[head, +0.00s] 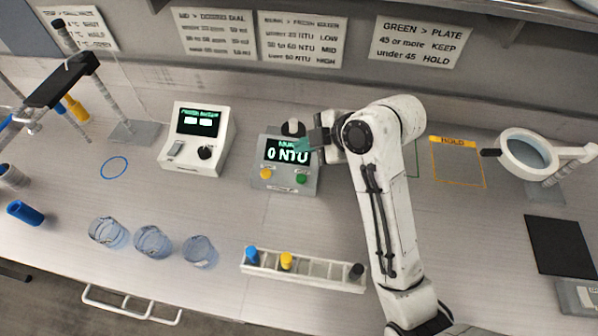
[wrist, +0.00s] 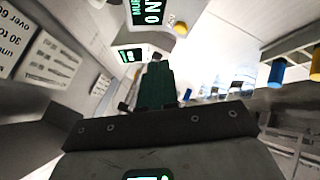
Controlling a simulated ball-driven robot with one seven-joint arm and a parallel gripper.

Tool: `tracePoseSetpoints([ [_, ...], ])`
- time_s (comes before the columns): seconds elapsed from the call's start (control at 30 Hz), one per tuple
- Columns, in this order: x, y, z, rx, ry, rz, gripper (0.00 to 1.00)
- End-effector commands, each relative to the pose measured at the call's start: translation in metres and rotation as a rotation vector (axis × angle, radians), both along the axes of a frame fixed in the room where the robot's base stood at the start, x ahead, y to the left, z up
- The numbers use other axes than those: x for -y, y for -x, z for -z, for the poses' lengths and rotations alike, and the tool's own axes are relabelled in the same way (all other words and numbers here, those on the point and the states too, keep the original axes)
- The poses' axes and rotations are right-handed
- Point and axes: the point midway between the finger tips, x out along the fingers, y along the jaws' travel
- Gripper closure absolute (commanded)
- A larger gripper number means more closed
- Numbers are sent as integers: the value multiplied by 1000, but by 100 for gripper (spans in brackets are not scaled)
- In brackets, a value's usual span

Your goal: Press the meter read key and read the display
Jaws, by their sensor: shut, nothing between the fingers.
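The grey meter (head: 262,150) stands at the middle of the bench. Its lit display (head: 288,155) reads "0 NTU"; the smaller line above is partly covered. Below the display are a yellow key (head: 266,174) and a greenish key (head: 301,180); their labels are too small to read. My gripper (head: 303,146) is shut and empty, its teal fingers in front of the display's upper part, apart from both keys. In the wrist view the shut fingers (wrist: 158,85) point toward the meter, whose display (wrist: 149,10) and yellow key (wrist: 180,28) show at the top.
A white instrument (head: 201,140) with a lit screen stands left of the meter. Several glass beakers (head: 153,241) and a vial rack (head: 303,270) lie nearer the front. A magnifier (head: 530,153) stands at the right.

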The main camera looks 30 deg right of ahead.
Motion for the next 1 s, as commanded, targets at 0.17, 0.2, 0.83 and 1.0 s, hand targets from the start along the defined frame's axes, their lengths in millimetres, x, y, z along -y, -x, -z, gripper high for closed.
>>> tracePoseSetpoints([
  [0.17, 0, 0, 2, 0, -1, 1, 100],
  [0.2, 0, 0, 3, -1, -1, 0, 100],
  [0.83, 0, 0, 74, -1, -1, 0, 100],
  [1.0, 0, 0, 87, -1, 0, -1, 100],
])
